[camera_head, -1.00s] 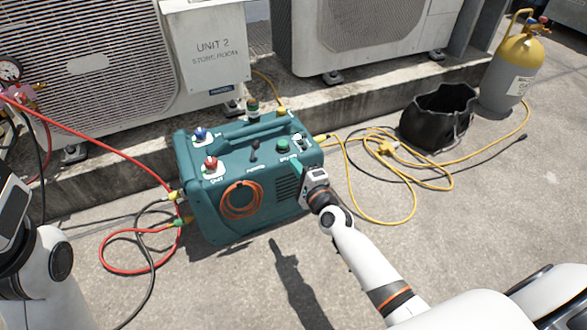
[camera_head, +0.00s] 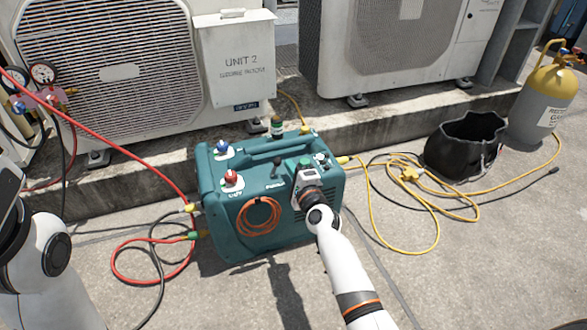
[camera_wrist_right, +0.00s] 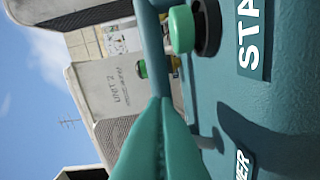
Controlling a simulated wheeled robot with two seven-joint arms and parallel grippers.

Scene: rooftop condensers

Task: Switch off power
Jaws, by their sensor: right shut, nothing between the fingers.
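The teal machine (camera_head: 222,207) stands on the floor. A small black toggle (camera_head: 276,165) rises from its top, above a label that seems to read POWER. My right gripper (camera_head: 302,170) is shut and empty over the top front right part, right of the toggle, covering that area in the head view. In the right wrist view its teal fingers (camera_wrist_right: 165,100) are close to the panel, beside a green button (camera_wrist_right: 181,29) with a START label; contact cannot be told. The toggle is not clearly seen there. My left arm shows at the left edge; its gripper is out of view.
A red knob (camera_head: 231,177) and a blue knob (camera_head: 222,149) stand on the machine's left top. Red, black and yellow hoses lie on the floor either side. A black bag (camera_head: 463,148) and yellow cylinder (camera_head: 545,95) stand right. Condensers on a ledge are behind.

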